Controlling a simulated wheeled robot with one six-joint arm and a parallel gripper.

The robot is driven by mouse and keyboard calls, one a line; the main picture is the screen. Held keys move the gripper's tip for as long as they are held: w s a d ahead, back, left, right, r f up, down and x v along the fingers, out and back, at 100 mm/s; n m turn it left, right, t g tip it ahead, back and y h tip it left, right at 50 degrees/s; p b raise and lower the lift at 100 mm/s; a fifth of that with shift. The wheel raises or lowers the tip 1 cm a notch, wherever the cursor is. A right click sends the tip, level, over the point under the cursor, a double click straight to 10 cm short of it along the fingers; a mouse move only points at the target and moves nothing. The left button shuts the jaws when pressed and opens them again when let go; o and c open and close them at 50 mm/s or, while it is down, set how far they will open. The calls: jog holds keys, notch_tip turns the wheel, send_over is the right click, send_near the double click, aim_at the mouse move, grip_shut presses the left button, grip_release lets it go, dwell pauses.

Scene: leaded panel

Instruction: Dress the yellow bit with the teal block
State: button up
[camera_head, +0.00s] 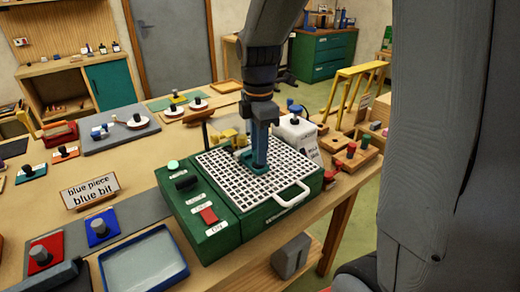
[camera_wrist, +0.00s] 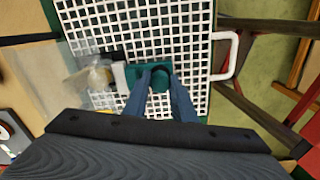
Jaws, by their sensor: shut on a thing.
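My gripper (camera_head: 259,165) points down over the white grid (camera_head: 222,180) on top of the green machine. Its blue fingers (camera_wrist: 161,84) are shut on the round knob of a teal block (camera_wrist: 137,72), which is at the grid surface; I cannot tell whether it touches. The block shows partly at the fingertips in the head view (camera_head: 246,158). A pale yellow piece, likely the yellow bit (camera_wrist: 98,77), is left of the block in the wrist view, under a clear cover. A small white part (camera_wrist: 120,76) lies between them; contact is unclear.
A white handle (camera_head: 287,194) rises at the machine's right edge. A blue-rimmed tray (camera_head: 143,262), red block (camera_head: 44,256), blue block (camera_head: 99,229) and blue-piece sign (camera_head: 89,191) are left.

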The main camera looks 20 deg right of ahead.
jog(key=shift+w+a, duration=0.1)
jog(key=shift+w, duration=0.2)
jog(key=shift+w+d+p, duration=0.25)
jog(key=shift+d+p, duration=0.1)
jog(key=shift+d, duration=0.5)
dwell(0.5)
jog(key=shift+w+d, duration=0.15)
jog(key=shift+d, duration=0.15)
jog(key=shift+w+d, duration=0.1)
jog(key=shift+d, duration=0.1)
jog(key=shift+a+p, duration=0.2)
jog(key=shift+p, duration=0.15)
jog(key=shift+s+a, duration=0.25)
jog(key=shift+a, duration=0.1)
jog(key=shift+s+a, duration=0.1)
jog(key=shift+a, duration=0.05)
dwell(0.4)
jog(key=shift+a+p, duration=0.5)
jog(key=shift+a, duration=0.15)
jog(key=shift+w+d+p, duration=0.2)
jog(key=shift+d+p, duration=0.05)
jog(key=shift+d, duration=0.45)
jog(key=shift+w+d+p, duration=0.15)
jog(key=shift+d+p, duration=0.1)
jog(key=shift+d, duration=0.4)
dwell(0.7)
